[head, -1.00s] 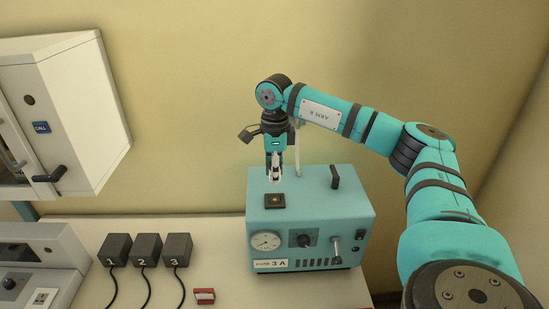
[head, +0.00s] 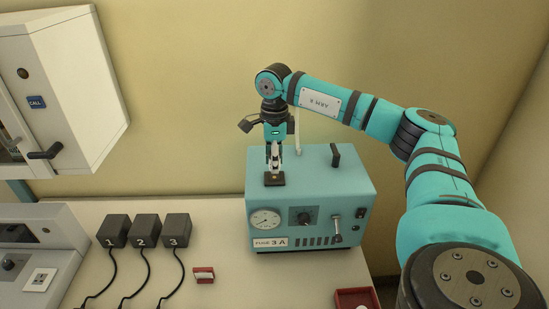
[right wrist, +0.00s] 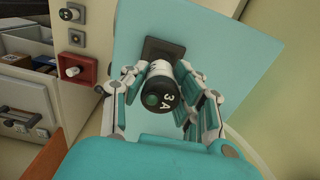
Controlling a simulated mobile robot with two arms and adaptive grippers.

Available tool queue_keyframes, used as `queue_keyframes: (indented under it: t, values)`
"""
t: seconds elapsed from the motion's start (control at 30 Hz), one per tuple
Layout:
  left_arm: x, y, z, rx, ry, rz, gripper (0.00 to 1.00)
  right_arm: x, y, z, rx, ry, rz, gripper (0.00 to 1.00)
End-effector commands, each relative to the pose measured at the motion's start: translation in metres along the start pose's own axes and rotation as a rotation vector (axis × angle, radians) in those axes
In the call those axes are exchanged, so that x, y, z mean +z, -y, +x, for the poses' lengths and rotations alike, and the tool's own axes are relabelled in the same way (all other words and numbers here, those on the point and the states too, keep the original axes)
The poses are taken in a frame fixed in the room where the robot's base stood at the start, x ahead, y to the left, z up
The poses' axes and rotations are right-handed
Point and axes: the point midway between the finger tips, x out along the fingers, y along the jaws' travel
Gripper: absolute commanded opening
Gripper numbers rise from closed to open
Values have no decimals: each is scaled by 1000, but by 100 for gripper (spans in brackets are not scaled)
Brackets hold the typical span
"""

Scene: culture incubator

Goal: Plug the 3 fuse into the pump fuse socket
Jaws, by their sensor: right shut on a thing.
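The pump (head: 312,190) is a teal box on the bench with a gauge, a knob and a "FUSE 3 A" label on its front. Its black fuse socket (head: 274,180) is on the top, near the left; it also shows in the right wrist view (right wrist: 158,48). My right gripper (head: 274,166) is directly above the socket, pointing down. My left gripper is not in view.
Black blocks marked 1 (head: 113,230), 2 (head: 145,230) and 3 (head: 176,230) with cables stand left of the pump. A small red item (head: 204,275) lies nearby. A red tray (head: 356,299) is at the front right. A white cabinet (head: 75,95) hangs at left.

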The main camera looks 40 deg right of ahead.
Motion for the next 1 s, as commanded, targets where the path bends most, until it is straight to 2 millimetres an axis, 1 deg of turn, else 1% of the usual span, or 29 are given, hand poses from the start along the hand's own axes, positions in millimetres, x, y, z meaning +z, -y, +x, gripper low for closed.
queue_keyframes:
  t: [0.03, 0.2, 1.0]
  values:
    - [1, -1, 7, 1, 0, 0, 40, 0, 0, 9, 0, 0, 0, 0]
    - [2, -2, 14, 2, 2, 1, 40, 0, 0, 18, 0, 0, 0, 0]
    - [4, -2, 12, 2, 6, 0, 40, 0, -1, 19, 2, 0, 0, 0]
